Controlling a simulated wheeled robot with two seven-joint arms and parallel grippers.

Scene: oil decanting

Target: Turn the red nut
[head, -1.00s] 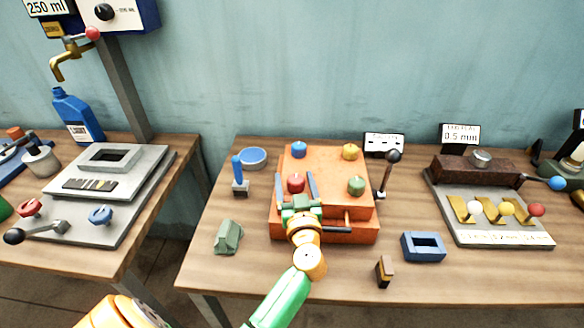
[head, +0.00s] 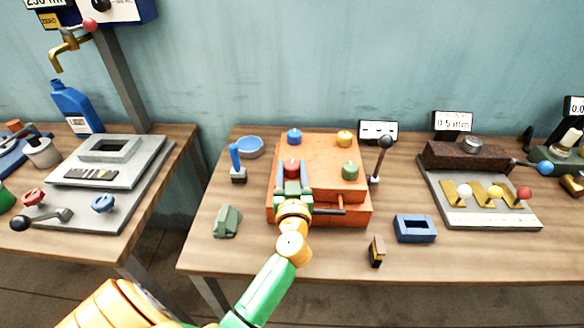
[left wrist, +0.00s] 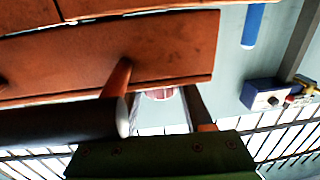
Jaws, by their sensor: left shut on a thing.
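The red nut (head: 292,165) is at the front left of the orange block (head: 325,143) on the middle table. My left gripper (head: 292,175) reaches it from the front, with one finger on each side, and is shut on it. In the left wrist view a reddish-pink part of the nut (left wrist: 160,94) shows between the fingers; the rest is hidden. A blue nut (head: 294,137), a yellow nut (head: 344,138) and a green nut (head: 350,171) sit at the block's other corners. My right gripper is not in view.
A dark-knobbed lever (head: 384,143) stands right of the block. A blue-handled tool (head: 236,162) and a green block (head: 227,221) are on the left. A blue hollow block (head: 414,228) and a small dark block (head: 376,251) lie at the front right.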

